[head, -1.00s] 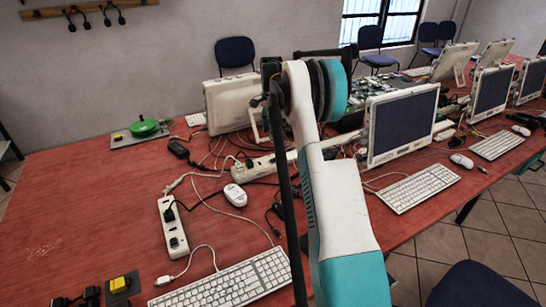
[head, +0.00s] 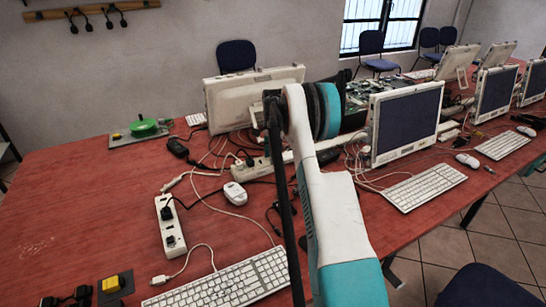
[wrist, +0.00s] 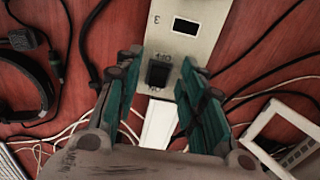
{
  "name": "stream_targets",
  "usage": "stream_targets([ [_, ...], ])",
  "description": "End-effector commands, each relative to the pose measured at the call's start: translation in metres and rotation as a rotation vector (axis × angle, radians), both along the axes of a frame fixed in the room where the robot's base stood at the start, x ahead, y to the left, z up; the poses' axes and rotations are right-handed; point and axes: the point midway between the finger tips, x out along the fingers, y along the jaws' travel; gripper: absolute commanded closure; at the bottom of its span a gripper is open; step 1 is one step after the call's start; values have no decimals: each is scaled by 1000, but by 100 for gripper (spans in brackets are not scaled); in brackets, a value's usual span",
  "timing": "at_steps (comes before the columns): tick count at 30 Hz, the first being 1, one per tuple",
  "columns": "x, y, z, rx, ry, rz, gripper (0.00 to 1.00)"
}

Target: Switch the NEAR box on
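In the wrist view, my gripper (wrist: 160,72) is open, with teal-padded fingers on either side of a pale power strip (wrist: 186,58). A dark rocker switch (wrist: 158,73) on the strip shows between the fingertips. I cannot tell whether the fingers touch it or which way it is set. A dark rectangular opening (wrist: 186,26) is on the strip beyond the switch. In the head view, my arm hides most of the gripper. A long strip (head: 250,168) runs behind the arm, and a shorter strip (head: 168,225) lies nearer. No box visibly carries the name NEAR.
A yellow block on a dark plate (head: 112,285) is at the front left; a green dome (head: 143,127) stands farther back.

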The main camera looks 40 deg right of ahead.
Motion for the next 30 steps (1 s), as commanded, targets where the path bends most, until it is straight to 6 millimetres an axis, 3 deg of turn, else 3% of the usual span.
stream_targets([
  [7, 0, 0, 0, 0, 0, 0, 63],
  [12, 0, 0, 0, 0, 0, 0, 100],
  [30, -1, -3, 0, 108, -26, 0, 100],
])
